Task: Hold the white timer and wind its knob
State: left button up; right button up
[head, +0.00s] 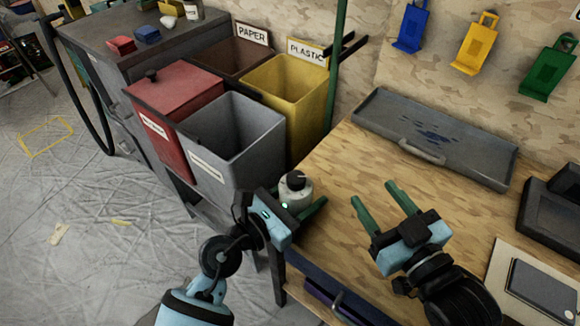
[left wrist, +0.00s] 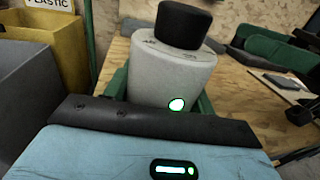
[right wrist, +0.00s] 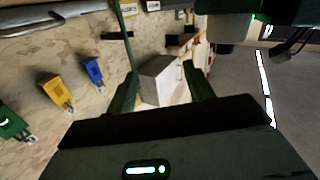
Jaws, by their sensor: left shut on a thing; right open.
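The white timer (head: 296,193) is a short pale cylinder with a black knob (head: 296,179) on top and a small green light on its side. My left gripper (head: 300,208) is shut on the timer near the left edge of the wooden table. In the left wrist view the timer (left wrist: 172,75) stands nearly upright between the green fingers, with its black knob (left wrist: 185,24) uncovered. I cannot tell whether its base touches the table. My right gripper (head: 377,205) is open and empty, to the right of the timer, with its green fingers spread apart.
A grey tray (head: 465,158) lies at the back of the wooden table (head: 340,165). Red, grey (head: 235,140) and yellow (head: 290,95) bins stand left of the table. A tablet-like device (head: 540,290) lies at right. Blue, yellow and green holders hang on the wall.

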aim_at(296, 180)
jog(key=s+a+n+g+y, duration=0.1)
jog(key=s+a+y, duration=0.25)
jog(key=a, duration=0.45)
jog(key=x, duration=1.1)
jog(key=shift+w+a+r, duration=0.2)
jog(key=shift+w+a, duration=0.1)
jog(key=shift+c, duration=0.4)
jog(key=c, duration=0.9)
jog(key=shift+h, duration=0.35)
jog(key=shift+d+m+t+h, duration=0.1)
jog(key=shift+m+t+h, duration=0.3)
jog(key=shift+m+h, duration=0.35)
jog(key=o, duration=1)
